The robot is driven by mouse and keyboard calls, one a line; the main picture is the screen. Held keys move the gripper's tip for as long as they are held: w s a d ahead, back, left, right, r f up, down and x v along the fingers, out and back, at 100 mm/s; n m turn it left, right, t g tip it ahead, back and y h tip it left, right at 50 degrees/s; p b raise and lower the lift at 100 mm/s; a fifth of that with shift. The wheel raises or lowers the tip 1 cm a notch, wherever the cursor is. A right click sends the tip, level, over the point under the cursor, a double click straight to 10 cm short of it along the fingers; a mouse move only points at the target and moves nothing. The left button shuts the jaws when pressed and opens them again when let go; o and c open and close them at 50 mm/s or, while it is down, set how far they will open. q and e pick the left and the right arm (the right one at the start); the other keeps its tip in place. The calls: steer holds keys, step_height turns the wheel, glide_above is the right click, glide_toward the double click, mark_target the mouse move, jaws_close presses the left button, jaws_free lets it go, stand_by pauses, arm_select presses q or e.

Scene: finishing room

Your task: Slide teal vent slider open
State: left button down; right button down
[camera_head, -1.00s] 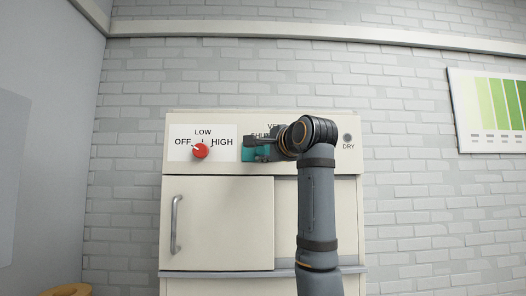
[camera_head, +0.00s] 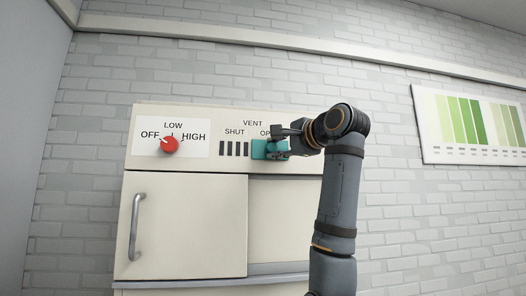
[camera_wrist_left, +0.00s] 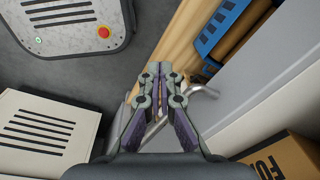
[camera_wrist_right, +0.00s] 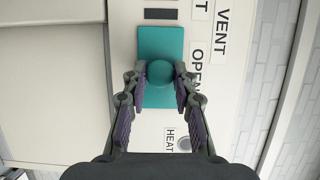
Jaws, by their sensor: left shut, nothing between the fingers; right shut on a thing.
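The teal vent slider (camera_head: 262,150) is on the upper panel of the cream cabinet, at the OPEN end of the vent. Dark vent slots (camera_head: 233,148) show to its left, under the word SHUT. My right gripper (camera_head: 283,143) is at the slider, coming from the right. In the right wrist view, the slider is a teal plate (camera_wrist_right: 160,42) with a round knob (camera_wrist_right: 160,73), and my right gripper's fingers are shut on the knob from both sides. My left gripper (camera_wrist_left: 159,72) is shut and empty in the left wrist view, away from the slider.
A red knob (camera_head: 170,145) marked OFF, LOW and HIGH sits left of the vent. Below is a sliding door (camera_head: 185,225) with a metal handle (camera_head: 137,228). A green colour chart (camera_head: 478,120) hangs on the brick wall. A cardboard box (camera_wrist_left: 285,158) is near my left gripper.

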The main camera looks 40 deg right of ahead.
steer(key=shift+w+a+f, duration=0.1)
steer(key=c, duration=1.4)
jaws_free()
steer(key=shift+d, duration=0.2)
steer(key=o, duration=0.3)
steer(key=shift+s+d, duration=0.1)
steer(key=shift+s, duration=0.25)
steer(key=shift+o, duration=0.2)
steer(key=shift+w, duration=0.1)
steer(key=shift+s+a, duration=0.2)
steer(key=shift+s, duration=0.1)
arm_select(q)
steer(key=shift+w+a+r, duration=0.1)
steer(key=shift+w+a, duration=0.05)
steer(key=shift+w, duration=0.45)
arm_select(e)
steer(key=s+a, duration=0.1)
steer(key=s, duration=1)
steer(key=shift+s+a, duration=0.2)
steer(key=shift+a, duration=0.15)
